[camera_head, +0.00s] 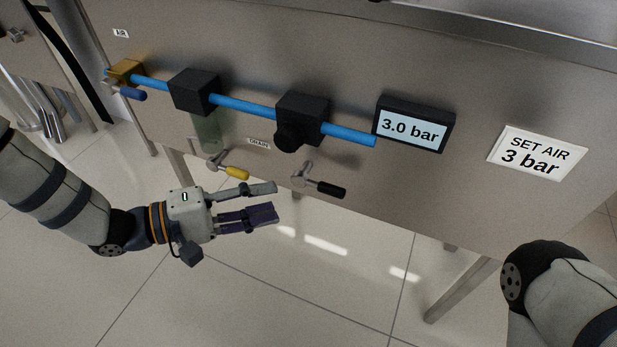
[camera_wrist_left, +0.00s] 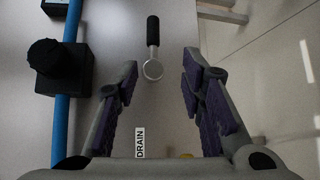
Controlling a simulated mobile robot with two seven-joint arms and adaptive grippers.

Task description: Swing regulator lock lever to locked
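The regulator lock lever has a black grip (camera_head: 328,189) on a metal arm, below the black regulator (camera_head: 301,118) with its round knob. It points right and slightly down in the head view. In the left wrist view the lever (camera_wrist_left: 153,45) lies ahead, its round metal pivot near the fingertips and its grip pointing away. My left gripper (camera_head: 276,200) is open and empty, just left of the lever, its two purple-padded fingers apart. The fingers also show in the left wrist view (camera_wrist_left: 160,65). I cannot tell whether they touch the lever. My right gripper is out of view.
A yellow-gripped drain lever (camera_head: 236,173) sits close above my left gripper. A blue pipe (camera_head: 246,105) links a blue-handled valve (camera_head: 131,93), a filter (camera_head: 195,91) and the regulator. A display (camera_head: 413,127) reads 3.0 bar. A sign (camera_head: 535,152) says SET AIR 3 bar.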

